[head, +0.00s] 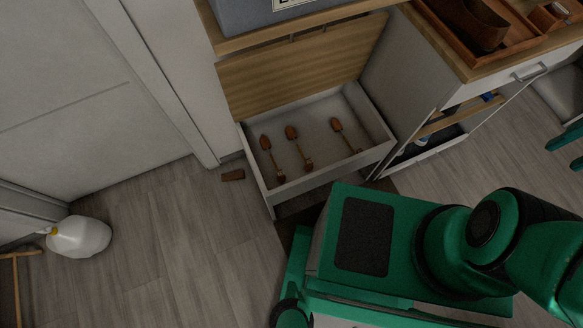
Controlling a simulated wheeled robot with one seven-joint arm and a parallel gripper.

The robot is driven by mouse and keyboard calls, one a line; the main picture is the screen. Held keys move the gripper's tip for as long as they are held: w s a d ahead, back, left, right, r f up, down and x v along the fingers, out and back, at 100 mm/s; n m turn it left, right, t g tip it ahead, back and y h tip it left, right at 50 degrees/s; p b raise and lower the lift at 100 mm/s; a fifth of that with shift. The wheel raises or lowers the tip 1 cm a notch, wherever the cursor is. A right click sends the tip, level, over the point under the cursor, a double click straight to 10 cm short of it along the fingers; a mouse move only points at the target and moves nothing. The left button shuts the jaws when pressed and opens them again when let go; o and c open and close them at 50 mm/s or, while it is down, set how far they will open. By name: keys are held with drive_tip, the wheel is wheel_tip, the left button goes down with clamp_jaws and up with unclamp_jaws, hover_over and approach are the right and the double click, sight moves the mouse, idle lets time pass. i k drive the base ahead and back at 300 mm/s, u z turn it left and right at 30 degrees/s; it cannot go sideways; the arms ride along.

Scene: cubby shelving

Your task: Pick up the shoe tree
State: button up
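Three shoe trees lie apart in an open white drawer (328,173), each with a reddish-brown rounded end and a thin shaft. One is the left shoe tree (266,144), one the middle shoe tree (292,134), and one the right shoe tree (338,127). Two green prongs at the right picture edge look like the fingers of my gripper (570,151). They stand apart with nothing visible between them, far to the right of the drawer. The rest of my gripper is outside the picture.
A small brown block (233,175) lies on the floor left of the drawer. A wooden tray (462,54) with brown items sits on the right cabinet. My green base is close in front of the drawer.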

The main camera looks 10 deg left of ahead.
sight(281, 177)
drive_tip(key=z, duration=0.55)
drive_tip(key=k, duration=2.1)
drive_tip(key=u, duration=0.8)
drive_tip(key=i, duration=1.65)
drive_tip(key=z, duration=0.05)
